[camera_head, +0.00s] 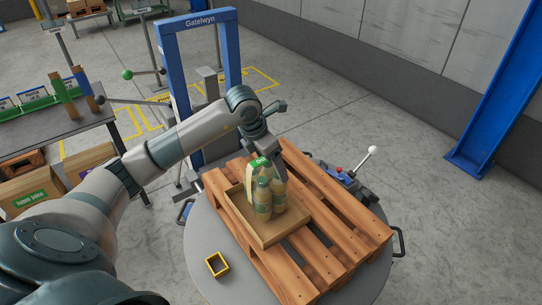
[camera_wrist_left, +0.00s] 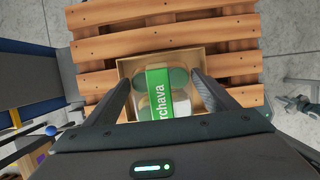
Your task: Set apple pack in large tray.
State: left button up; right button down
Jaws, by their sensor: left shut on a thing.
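The pack of bottles (camera_head: 264,198) has pale green-beige bottles under a green-and-white band. The band (camera_wrist_left: 158,92) shows white lettering in the left wrist view; I cannot make out the word "apple". My left gripper (camera_head: 266,162) is shut on the pack from above, with one finger on each side of it in the left wrist view (camera_wrist_left: 160,86). The pack is upright within the outline of the brown cardboard tray (camera_head: 284,232). Whether its base touches the tray floor is hidden. My right gripper is out of view.
The tray stands on a wooden pallet (camera_head: 350,236) on a round grey turntable. A small yellow-edged square (camera_head: 216,265) lies on the turntable in front. A blue frame (camera_head: 226,50) stands behind. Cardboard boxes (camera_head: 40,192) and a table (camera_head: 50,130) are at left.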

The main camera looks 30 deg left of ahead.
pick_arm(q)
jog(key=shift+f+p, duration=0.35)
jog(key=shift+f, duration=0.7)
jog(key=o, duration=1.8)
jog(key=shift+o, duration=0.2)
jog(key=shift+s, duration=0.1)
jog(key=shift+r, duration=0.1)
jog(key=shift+s+a+r+b, duration=0.1)
jog(key=shift+r+b, duration=0.25)
jog(key=shift+r, duration=0.2)
jog(key=b+v, duration=0.3)
jog(key=v, duration=0.8)
jog(key=shift+s+f, duration=0.1)
